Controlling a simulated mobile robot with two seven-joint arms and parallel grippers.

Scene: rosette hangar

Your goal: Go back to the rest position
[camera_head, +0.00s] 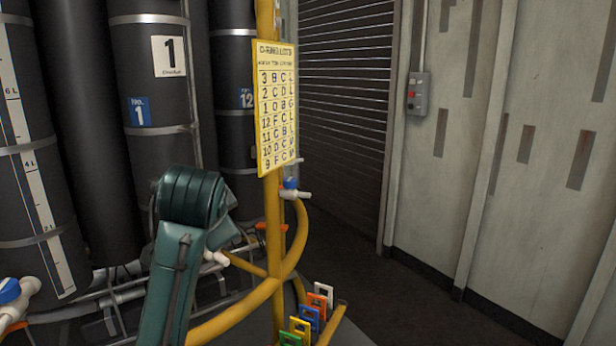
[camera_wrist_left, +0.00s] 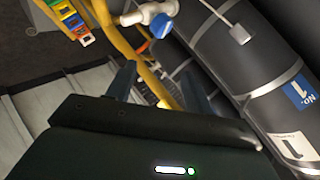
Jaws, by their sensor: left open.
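My left arm (camera_head: 178,260) rises from the bottom of the head view, left of the yellow post (camera_head: 273,215). Its gripper is hidden behind the arm there. In the left wrist view my left gripper (camera_wrist_left: 160,84) shows two dark fingers spread apart, with nothing held between them. A yellow pipe (camera_wrist_left: 118,42) and part of the frame show beyond the fingers; I cannot tell how far off they are. My right gripper is in neither view.
Dark bottles, one marked 1 (camera_head: 150,85), stand at left. A yellow chart (camera_head: 277,108) hangs on the post. A blue-handled valve (camera_head: 291,184) and coloured tags (camera_head: 311,318) sit close by. Open floor (camera_head: 425,305) lies right, before a grey wall (camera_head: 540,150).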

